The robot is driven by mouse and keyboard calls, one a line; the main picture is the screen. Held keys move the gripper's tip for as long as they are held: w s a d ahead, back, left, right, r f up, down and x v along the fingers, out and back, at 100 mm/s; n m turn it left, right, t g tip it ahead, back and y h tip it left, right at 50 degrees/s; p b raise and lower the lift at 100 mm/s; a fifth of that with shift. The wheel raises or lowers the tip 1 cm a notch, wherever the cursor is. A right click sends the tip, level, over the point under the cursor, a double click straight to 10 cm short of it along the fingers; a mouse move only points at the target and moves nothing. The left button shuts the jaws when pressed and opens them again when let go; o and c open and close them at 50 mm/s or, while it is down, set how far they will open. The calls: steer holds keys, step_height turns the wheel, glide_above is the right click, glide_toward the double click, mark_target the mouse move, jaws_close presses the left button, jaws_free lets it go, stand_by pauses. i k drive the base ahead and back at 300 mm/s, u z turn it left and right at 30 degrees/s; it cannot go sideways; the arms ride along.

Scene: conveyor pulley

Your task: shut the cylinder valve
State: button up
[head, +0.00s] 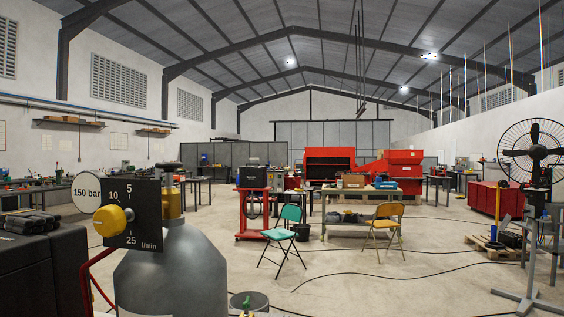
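A grey gas cylinder (170,272) stands upright close in front at the lower left. A brass-yellow valve body (173,203) sits on its neck, with a dark grey rounded handwheel (168,168) on top. In front of the valve is a black dial plate (146,215) marked 5, 10, 25 and l/min, with a yellow knob (113,220) at its left. A round white gauge (87,191) reads 150 bar. The plate hides part of the valve. Whether the valve is open or shut cannot be told. My gripper is not in view.
A dark cabinet (40,270) with black rolls (30,223) on it stands left of the cylinder. A red tube (88,275) runs between them. A green folding chair (284,228) and a yellow one (386,222) stand farther off. Dark cables (370,276) cross the open floor.

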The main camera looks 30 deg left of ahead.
mark_target(168, 167)
steer(key=u, duration=0.6)
steer(key=i, duration=0.85)
steer(key=u, duration=0.55)
steer(key=k, duration=0.95)
steer(key=u, duration=0.15)
steer(key=i, duration=0.95)
steer(key=z, duration=0.05)
